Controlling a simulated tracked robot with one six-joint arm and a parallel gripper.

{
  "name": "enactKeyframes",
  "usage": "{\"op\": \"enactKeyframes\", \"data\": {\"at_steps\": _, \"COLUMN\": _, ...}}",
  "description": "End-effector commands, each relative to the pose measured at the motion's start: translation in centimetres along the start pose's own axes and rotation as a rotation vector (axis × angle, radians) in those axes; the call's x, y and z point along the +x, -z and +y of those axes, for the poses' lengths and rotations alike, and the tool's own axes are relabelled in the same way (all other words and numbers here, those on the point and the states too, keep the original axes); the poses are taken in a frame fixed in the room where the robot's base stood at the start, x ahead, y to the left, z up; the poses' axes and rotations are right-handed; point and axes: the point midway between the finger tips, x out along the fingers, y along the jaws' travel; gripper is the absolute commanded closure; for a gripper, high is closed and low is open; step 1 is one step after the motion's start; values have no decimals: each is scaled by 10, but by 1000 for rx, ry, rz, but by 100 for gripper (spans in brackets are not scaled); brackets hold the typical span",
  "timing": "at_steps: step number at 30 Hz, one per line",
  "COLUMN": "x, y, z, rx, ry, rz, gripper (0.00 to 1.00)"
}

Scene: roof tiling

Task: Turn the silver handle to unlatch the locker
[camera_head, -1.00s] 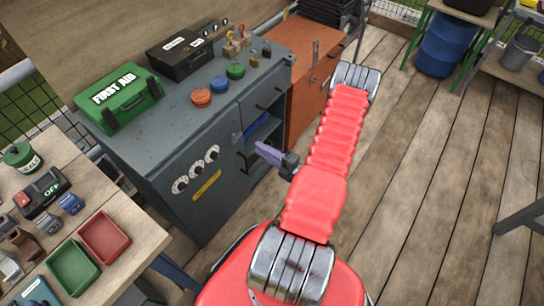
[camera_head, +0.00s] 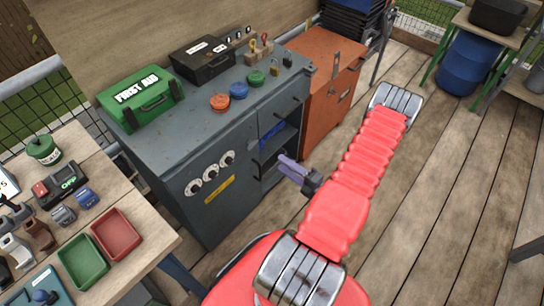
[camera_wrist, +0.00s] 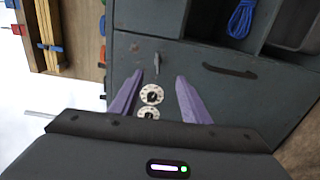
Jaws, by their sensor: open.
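The grey locker (camera_head: 195,140) stands at the middle left in the head view, with dials, black pull handles and an open shelf; its front fills much of the wrist view (camera_wrist: 275,100). A small silver lever (camera_wrist: 158,65) shows on this front in the wrist view, near a dark pull handle (camera_wrist: 230,69) and two white dials (camera_wrist: 151,94). My gripper (camera_head: 284,165) is open and empty, its purple fingers in front of the locker. In the wrist view the fingers (camera_wrist: 160,78) point toward the lever and dials; the gap is hard to judge. The lever is not clear in the head view.
An orange cabinet (camera_head: 322,100) with a metal latch on its front stands beside the grey one. A first aid case (camera_head: 140,98), a black box (camera_head: 203,58) and coloured discs lie on top. A bench with trays (camera_head: 117,234) is at left. The plank floor at right is clear.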

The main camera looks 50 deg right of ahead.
Motion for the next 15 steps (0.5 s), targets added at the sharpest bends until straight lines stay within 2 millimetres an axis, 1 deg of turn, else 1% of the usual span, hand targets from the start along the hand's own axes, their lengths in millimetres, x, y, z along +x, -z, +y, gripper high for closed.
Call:
{"op": "enactKeyframes", "data": {"at_steps": 1, "x": 0, "y": 1, "z": 0, "rx": -34, "ry": 0, "rz": 0, "gripper": 54}}
{"op": "enactKeyframes", "data": {"at_steps": 5, "x": 0, "y": 2, "z": 0, "rx": -176, "ry": 0, "rz": 0, "gripper": 45}}
{"op": "enactKeyframes", "data": {"at_steps": 9, "x": 0, "y": 4, "z": 1, "rx": -366, "ry": -1, "rz": -1, "gripper": 36}}
{"op": "enactKeyframes", "data": {"at_steps": 15, "x": 0, "y": 6, "z": 1, "rx": -637, "ry": -1, "rz": -2, "gripper": 36}}
